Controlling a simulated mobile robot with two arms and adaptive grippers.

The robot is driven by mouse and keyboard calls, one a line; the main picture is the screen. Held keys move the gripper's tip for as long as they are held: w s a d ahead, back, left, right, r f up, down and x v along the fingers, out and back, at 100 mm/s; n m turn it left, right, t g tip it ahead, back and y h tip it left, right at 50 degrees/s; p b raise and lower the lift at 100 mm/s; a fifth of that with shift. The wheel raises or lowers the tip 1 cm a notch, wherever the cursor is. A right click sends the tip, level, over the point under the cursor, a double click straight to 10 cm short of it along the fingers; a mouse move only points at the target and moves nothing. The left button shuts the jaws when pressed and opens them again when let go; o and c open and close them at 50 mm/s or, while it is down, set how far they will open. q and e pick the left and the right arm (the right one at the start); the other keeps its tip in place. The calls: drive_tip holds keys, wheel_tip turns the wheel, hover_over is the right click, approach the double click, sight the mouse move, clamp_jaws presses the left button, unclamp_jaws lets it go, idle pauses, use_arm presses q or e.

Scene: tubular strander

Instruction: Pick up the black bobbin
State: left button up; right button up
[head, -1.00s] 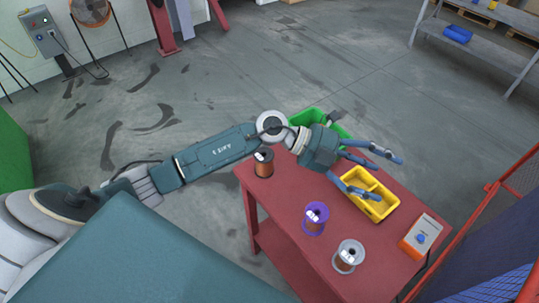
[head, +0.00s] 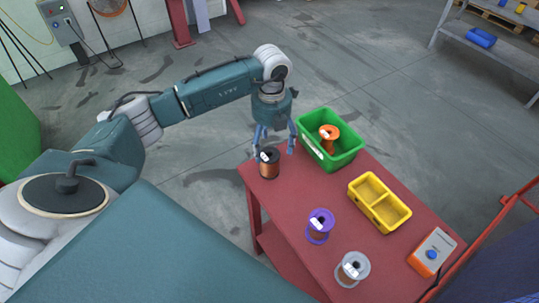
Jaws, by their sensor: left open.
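The black bobbin (head: 269,165), wound with copper wire and bearing a white label, stands upright at the far left corner of the red table (head: 290,204). My left gripper (head: 274,149) points down just above and behind it, with its fingers apart. One finger is close to the bobbin's left side and another is to its right. I cannot tell whether any finger touches the bobbin. My right gripper is not in view.
A green bin (head: 345,158) holding an orange bobbin (head: 328,137) stands right of the gripper. A yellow divided tray (head: 379,202), a purple bobbin (head: 319,226), a grey bobbin (head: 352,268) and an orange-and-white control box (head: 432,252) occupy the table's nearer part.

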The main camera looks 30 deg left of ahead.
sight(270, 156)
use_arm(q)
drive_tip(key=f+b, duration=0.2)
drive_tip(key=f, duration=0.1)
drive_tip(key=f+b, duration=0.1)
drive_tip(key=f, duration=0.1)
drive_tip(key=shift+s+a+f, duration=0.1)
drive_tip(key=shift+s+a, duration=0.05)
drive_tip(key=shift+s, duration=0.15)
drive_tip(key=shift+w+f, duration=0.1)
drive_tip(key=c, duration=1.2)
clamp_jaws()
